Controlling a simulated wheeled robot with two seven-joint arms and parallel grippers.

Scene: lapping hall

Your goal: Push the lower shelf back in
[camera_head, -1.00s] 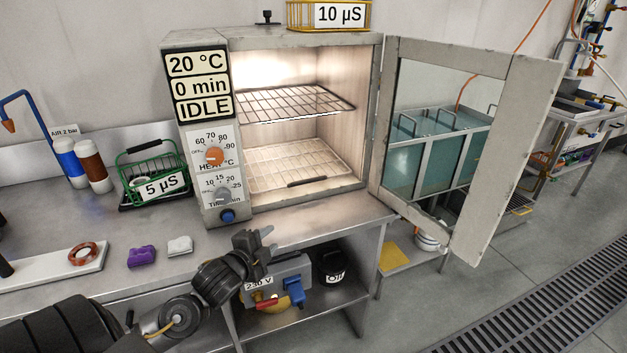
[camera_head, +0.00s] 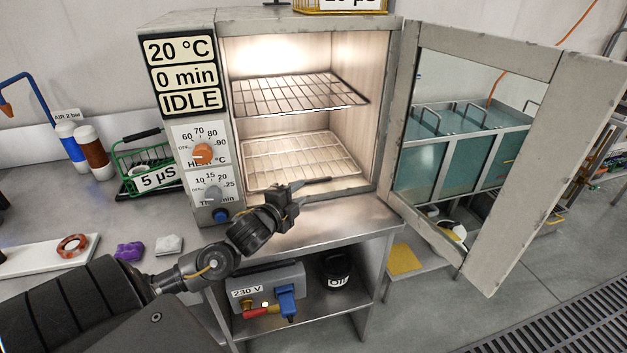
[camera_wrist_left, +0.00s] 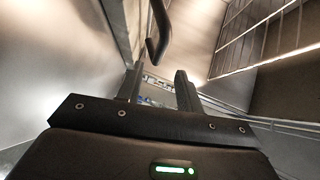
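The lower shelf (camera_head: 300,155) is a pale wire rack inside the lit, open oven, with its front edge near the opening. My right gripper is not in view.
The upper shelf (camera_head: 300,95) is a darker rack above. The oven door (camera_head: 545,165) stands wide open at the right. The control panel (camera_head: 205,165) with knobs is left of the opening. A green basket (camera_head: 150,165) stands farther left. The bench before the opening is clear.

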